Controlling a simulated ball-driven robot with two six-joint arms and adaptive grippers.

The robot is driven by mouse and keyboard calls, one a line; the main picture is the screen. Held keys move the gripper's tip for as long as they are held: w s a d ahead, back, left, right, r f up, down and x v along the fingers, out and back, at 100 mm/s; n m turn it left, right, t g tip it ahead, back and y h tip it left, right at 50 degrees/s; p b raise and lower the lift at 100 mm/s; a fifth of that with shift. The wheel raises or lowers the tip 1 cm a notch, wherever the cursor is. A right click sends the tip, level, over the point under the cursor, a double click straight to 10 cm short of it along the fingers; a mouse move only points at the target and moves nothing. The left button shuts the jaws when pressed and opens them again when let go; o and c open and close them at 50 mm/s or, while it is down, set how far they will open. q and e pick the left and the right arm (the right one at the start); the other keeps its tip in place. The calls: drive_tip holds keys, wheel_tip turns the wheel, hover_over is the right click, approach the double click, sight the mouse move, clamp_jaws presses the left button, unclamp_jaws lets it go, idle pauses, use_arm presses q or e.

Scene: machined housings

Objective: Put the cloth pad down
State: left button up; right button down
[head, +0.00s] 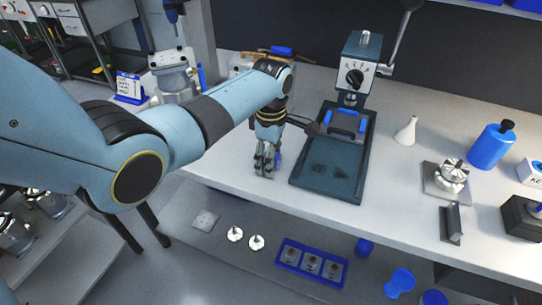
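My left gripper (265,172) points down just above or at the white bench top (228,172), left of the dark tray of the press. Its fingers look close together, but their gap is too small to make out. A small blue patch (277,158) shows at the right side of the fingers, partly hidden by them. It may be the cloth pad; I cannot tell whether it is held or lies on the bench. My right gripper is not in view.
A bench press (358,75) with a dark tray (330,182) stands right of the gripper. A white cone (406,131), a blue bottle (491,146) and a metal fixture (449,178) stand farther right. A blue tray of parts (311,263) is on the lower shelf.

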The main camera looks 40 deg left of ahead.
use_arm(q)
wheel_tip(320, 180, up, 12)
drive_tip(key=shift+r+p, duration=0.15)
drive_tip(key=shift+p, duration=0.3)
idle(0.5)
